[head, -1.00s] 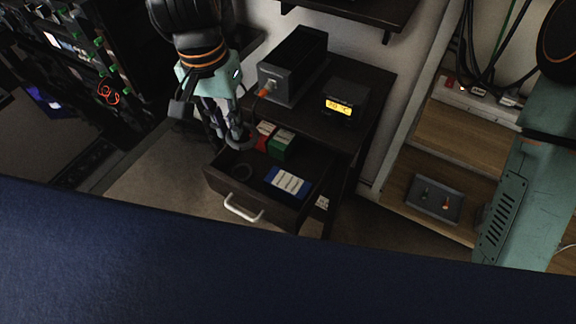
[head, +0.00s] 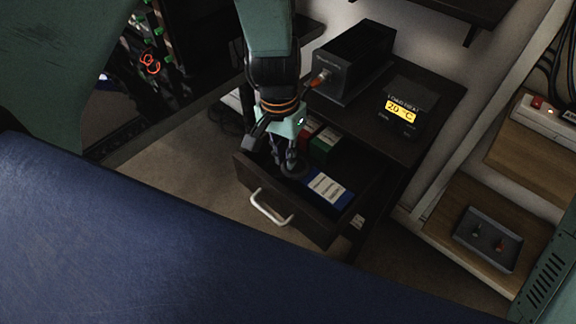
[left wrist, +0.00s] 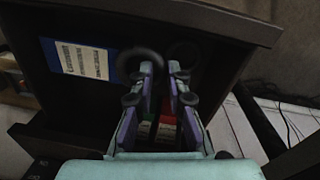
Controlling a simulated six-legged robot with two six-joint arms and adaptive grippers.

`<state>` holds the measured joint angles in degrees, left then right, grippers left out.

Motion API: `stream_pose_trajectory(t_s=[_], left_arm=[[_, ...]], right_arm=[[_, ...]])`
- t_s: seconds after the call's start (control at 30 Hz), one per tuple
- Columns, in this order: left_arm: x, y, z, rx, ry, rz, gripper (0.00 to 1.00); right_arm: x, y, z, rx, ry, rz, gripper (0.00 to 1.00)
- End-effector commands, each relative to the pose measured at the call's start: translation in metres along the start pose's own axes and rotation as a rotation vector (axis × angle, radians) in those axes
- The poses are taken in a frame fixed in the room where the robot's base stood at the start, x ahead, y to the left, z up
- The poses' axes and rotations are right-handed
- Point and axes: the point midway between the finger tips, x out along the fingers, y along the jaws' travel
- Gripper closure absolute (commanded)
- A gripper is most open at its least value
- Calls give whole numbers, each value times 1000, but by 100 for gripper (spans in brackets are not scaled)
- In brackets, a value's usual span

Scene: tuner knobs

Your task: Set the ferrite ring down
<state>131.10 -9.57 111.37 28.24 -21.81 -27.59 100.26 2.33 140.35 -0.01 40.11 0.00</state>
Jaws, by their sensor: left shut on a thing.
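The ferrite ring (head: 296,172) is a dark grey ring at the fingertips of my left gripper (head: 284,164), inside the open drawer (head: 300,222). The left wrist view shows the ring (left wrist: 124,66) by the left fingertip, with my left gripper (left wrist: 161,72) shut on its wall. Whether the ring touches the drawer floor I cannot tell. A second dark ring (left wrist: 170,52) shows faintly in the drawer beyond the right fingertip. My right gripper is not in view.
The drawer also holds a blue box with a white label (head: 327,187), a green box (head: 323,147) and a red box (head: 309,131).

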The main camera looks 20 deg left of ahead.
Motion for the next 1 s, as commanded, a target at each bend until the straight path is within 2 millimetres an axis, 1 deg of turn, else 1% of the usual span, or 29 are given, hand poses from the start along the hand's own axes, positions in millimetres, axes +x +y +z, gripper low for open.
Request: stream_pose_trajectory(t_s=[0.2, 0.27, 0.47, 0.5, 0.73, 0.77, 1.0], left_arm=[[29, -2, -1, -1, -1, 1, 100], [36, -3, -2, -1, -2, 1, 100], [35, -3, -2, 0, 0, 0, 100], [35, -3, -2, 0, 0, 0, 84], [35, -3, -2, -1, 0, 0, 64], [35, -3, -2, -1, 0, 0, 62], [35, -3, -2, -1, 0, 0, 62]], right_arm=[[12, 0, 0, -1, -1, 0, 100], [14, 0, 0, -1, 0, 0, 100], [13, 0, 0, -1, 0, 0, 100], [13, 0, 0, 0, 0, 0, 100], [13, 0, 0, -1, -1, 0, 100], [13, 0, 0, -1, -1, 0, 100], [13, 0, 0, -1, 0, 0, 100]])
